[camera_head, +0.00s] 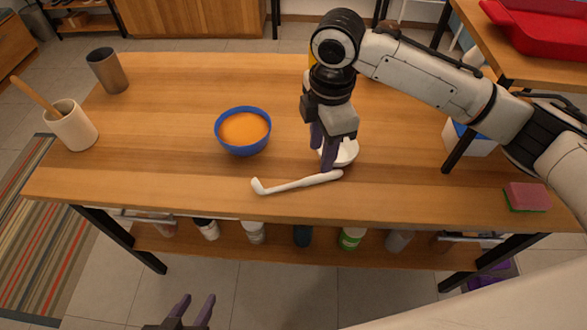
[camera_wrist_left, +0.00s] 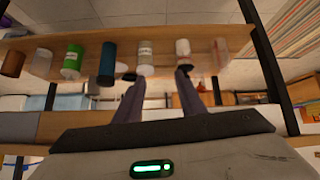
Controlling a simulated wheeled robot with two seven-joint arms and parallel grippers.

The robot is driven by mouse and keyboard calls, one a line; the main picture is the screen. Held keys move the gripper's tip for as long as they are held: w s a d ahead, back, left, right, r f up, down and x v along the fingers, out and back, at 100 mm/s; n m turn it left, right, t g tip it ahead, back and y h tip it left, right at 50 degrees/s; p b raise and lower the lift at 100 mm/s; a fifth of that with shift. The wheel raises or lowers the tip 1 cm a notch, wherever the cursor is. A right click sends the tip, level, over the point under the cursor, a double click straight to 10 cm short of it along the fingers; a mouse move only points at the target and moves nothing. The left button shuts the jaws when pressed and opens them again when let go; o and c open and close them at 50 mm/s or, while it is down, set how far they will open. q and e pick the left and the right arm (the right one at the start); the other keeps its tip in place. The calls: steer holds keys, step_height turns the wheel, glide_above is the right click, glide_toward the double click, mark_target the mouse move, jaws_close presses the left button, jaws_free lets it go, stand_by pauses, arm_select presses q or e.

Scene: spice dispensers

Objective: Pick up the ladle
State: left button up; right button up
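A white ladle (camera_head: 297,184) lies on the wooden table near its front edge, its hooked handle end to the left. A white rounded part (camera_head: 347,152), apparently its bowl, is at the right end, partly hidden by my right gripper. My right gripper (camera_head: 322,158) points down at that end; its purple fingers look apart, with one fingertip close to the bowl. Contact cannot be told. My left gripper (camera_head: 192,312) is low in front of the table, open and empty. Its spread fingers (camera_wrist_left: 158,92) also show in the left wrist view, facing the lower shelf.
A blue bowl with orange contents (camera_head: 243,130) stands behind the ladle. A metal cup (camera_head: 107,70) and a cream pot with a wooden utensil (camera_head: 71,126) stand at left. A sponge (camera_head: 527,197) lies at right. Several bottles stand on the lower shelf (camera_head: 275,247).

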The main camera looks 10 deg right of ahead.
mark_target(317, 177)
steer(key=shift+s+f, duration=0.25)
steer(key=shift+f, duration=0.9)
steer(key=f, duration=0.5)
steer(key=shift+w+a+f, duration=0.1)
steer(key=shift+w+f, duration=0.15)
steer(key=shift+f, duration=0.1)
jaws_close()
